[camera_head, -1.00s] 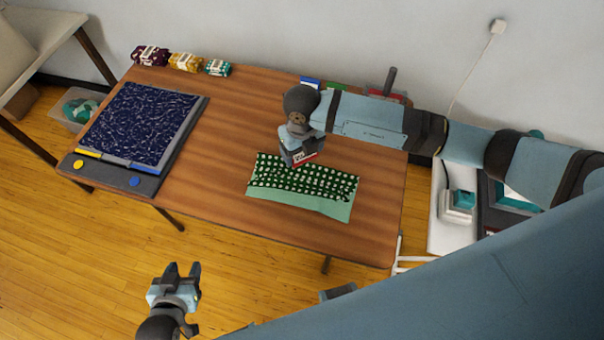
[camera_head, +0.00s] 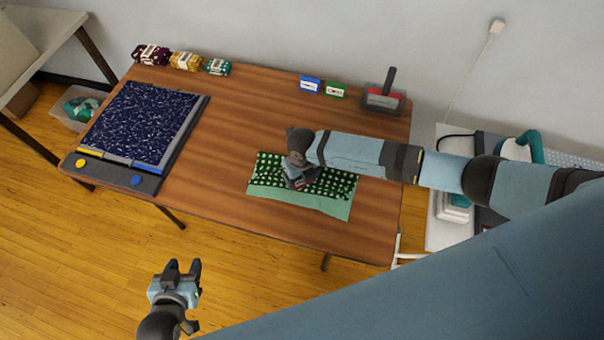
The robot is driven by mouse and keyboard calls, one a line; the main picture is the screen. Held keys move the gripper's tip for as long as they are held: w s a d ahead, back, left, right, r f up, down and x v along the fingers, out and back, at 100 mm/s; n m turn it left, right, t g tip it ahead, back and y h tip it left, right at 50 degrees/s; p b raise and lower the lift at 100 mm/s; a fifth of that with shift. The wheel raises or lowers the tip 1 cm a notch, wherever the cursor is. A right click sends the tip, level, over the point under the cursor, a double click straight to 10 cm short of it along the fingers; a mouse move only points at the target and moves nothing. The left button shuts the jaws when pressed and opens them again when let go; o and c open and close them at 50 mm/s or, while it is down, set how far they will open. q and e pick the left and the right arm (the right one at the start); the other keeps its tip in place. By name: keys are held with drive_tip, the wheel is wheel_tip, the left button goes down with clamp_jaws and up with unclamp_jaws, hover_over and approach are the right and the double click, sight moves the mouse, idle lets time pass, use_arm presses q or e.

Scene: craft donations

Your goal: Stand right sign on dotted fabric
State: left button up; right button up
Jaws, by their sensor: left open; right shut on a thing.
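The dotted fabric (camera_head: 266,172), dark green with white dots and a plain light green front strip, lies on the table's right half. My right gripper (camera_head: 298,184) is over the dotted part and shut on a small sign (camera_head: 301,184), of which only a bit of red and white shows. The gripper hides most of the sign, and I cannot tell whether it touches the fabric. My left gripper (camera_head: 184,268) is open and empty, in front of the table over the floor.
A blue sign (camera_head: 310,85) and a green sign (camera_head: 335,90) stand at the back edge, beside a dark stamp-like holder (camera_head: 384,97). Several fabric bundles (camera_head: 186,62) line the back left. A dark blue patterned cloth (camera_head: 140,123) lies on a board at left. The table middle is clear.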

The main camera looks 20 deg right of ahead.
drive_tip(key=shift+f+b, duration=0.45)
drive_tip(key=shift+f, duration=0.1)
drive_tip(key=shift+f, duration=0.1)
